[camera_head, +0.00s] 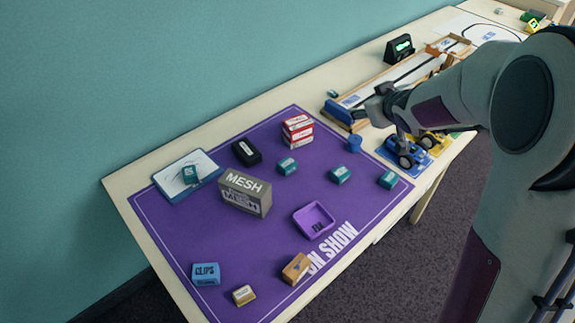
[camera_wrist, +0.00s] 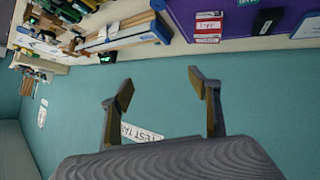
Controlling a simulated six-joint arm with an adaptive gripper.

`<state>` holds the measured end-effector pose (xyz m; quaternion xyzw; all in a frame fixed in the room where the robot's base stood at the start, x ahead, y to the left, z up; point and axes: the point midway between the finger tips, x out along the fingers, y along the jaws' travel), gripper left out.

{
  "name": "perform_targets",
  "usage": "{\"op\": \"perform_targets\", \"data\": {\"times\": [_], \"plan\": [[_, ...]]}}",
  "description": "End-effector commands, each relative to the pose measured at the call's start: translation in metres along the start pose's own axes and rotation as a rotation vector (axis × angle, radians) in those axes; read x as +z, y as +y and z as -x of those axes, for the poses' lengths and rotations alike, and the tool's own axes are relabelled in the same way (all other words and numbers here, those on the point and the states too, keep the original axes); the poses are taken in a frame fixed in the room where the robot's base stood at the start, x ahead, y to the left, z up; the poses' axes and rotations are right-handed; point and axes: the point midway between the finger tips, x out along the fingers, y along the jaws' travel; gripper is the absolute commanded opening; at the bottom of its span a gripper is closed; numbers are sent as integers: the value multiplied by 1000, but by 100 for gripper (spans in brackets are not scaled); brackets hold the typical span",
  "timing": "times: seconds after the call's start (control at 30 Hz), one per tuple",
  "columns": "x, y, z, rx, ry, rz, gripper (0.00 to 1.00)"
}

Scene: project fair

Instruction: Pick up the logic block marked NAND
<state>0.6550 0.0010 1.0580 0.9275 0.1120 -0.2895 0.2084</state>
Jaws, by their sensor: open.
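Several teal blocks that look like the logic blocks show in the head view. One block (camera_head: 190,174) is on a white-topped tablet or board at the left. A second block (camera_head: 288,166) is near the mat's middle. A third block (camera_head: 340,175) and a fourth block (camera_head: 388,180) are farther right. Their markings are too small to read, so I cannot tell which says NAND. My gripper (camera_wrist: 158,88) is open and empty in the wrist view, facing the teal wall. In the head view it appears above the table's back part, apart from these blocks.
The purple mat (camera_head: 275,255) holds a grey MESH box (camera_head: 245,193), a purple tray (camera_head: 328,222), red-and-white boxes (camera_head: 298,130), a black case (camera_head: 246,152) and a blue CLIPS box (camera_head: 206,273). A blue toy car (camera_head: 405,152) and wooden track (camera_head: 400,80) are at the right.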

Motion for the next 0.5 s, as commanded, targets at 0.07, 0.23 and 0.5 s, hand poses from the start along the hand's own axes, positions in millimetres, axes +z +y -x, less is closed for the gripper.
{"op": "perform_targets", "data": {"times": [0.07, 0.23, 0.5], "plan": [[3, -8, -19, -30, 17, 15, 62], [6, -26, -52, -96, 61, 45, 62], [20, -63, -100, -221, 129, 79, 62]]}}
